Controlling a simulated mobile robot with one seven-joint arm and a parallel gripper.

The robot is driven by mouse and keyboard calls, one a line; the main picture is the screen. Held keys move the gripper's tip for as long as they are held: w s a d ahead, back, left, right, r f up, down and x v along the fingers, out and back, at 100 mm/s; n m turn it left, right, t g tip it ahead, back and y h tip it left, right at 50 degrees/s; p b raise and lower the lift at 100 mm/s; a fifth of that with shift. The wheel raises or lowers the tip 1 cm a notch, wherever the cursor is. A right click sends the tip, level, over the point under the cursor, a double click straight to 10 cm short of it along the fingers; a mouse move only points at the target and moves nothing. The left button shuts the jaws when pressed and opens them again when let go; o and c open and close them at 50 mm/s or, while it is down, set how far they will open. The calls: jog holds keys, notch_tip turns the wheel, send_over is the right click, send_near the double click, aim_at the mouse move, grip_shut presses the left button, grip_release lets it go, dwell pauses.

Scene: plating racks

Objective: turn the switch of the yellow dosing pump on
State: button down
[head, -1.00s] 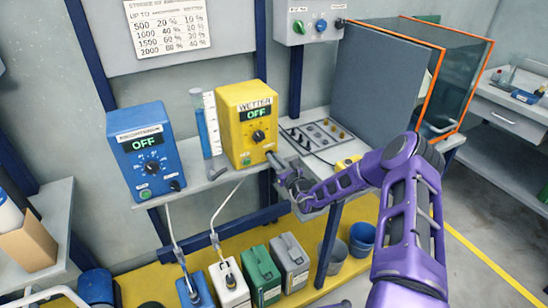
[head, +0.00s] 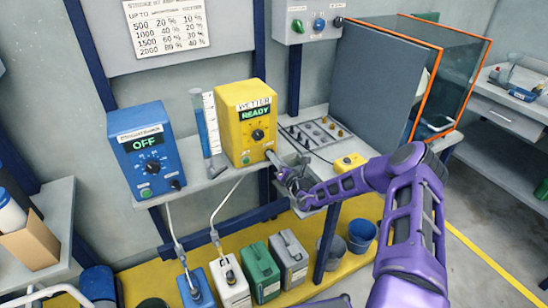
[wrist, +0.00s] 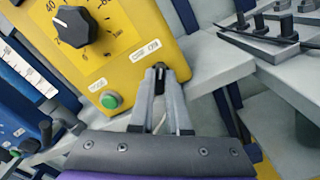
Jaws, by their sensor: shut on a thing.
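The yellow dosing pump (head: 245,115) stands on the shelf, and its display (head: 255,113) reads READY in green. In the wrist view the pump's yellow front (wrist: 150,25) fills the upper left, with a black dial (wrist: 75,26) and a green button (wrist: 111,100). My gripper (wrist: 159,76) is shut on the small black switch (wrist: 158,86) at the lower right of the front, below its ON/OFF labels. The fingers hide most of the switch. In the head view my gripper (head: 274,160) is at the pump's lower right corner.
A blue pump (head: 145,145) reading OFF stands to the left, with a measuring cylinder (head: 207,125) between the pumps. A grey panel (head: 375,85) and an orange-edged glass tank (head: 450,80) stand to the right. Several canisters (head: 260,270) are below.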

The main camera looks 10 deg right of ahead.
jog(key=shift+f, duration=0.1)
jog(key=c, duration=0.9)
grip_release()
jog(key=v, duration=1.7)
jog(key=shift+s+p, duration=0.2)
jog(key=shift+p, duration=0.15)
